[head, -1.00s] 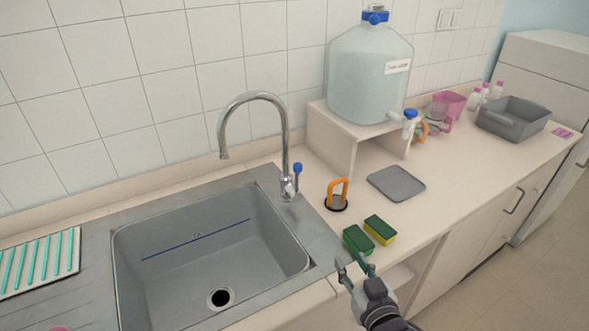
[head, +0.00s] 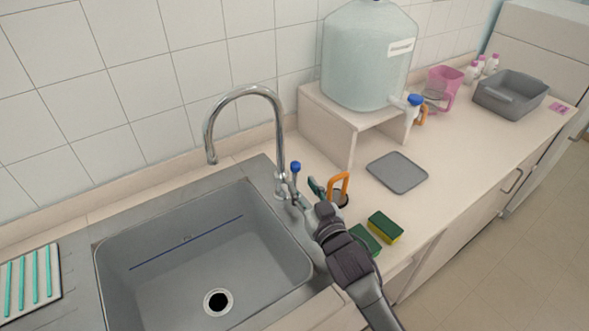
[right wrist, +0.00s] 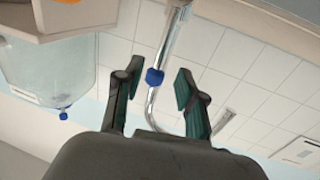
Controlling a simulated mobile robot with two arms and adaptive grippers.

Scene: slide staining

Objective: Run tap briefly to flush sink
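The chrome gooseneck tap (head: 282,130) stands at the back right corner of the grey sink (head: 190,262). Its lever has a blue knob (head: 295,167) and stands upright. No water shows from the spout. My right gripper (head: 305,190) is beside the tap's base, just right of the lever. In the right wrist view the blue knob (right wrist: 155,77) shows between the two spread fingers of my right gripper (right wrist: 155,88), and neither finger appears to touch it. The tap's pipe (right wrist: 170,45) runs behind it. My left gripper is not in view.
An orange-handled tool (head: 338,186) stands close behind my right gripper. Two sponges (head: 385,227) lie near the counter edge. A grey mat (head: 397,172), a large water carboy (head: 365,60) on a stand, and a grey tub (head: 510,95) are to the right. A striped rack (head: 30,283) is at left.

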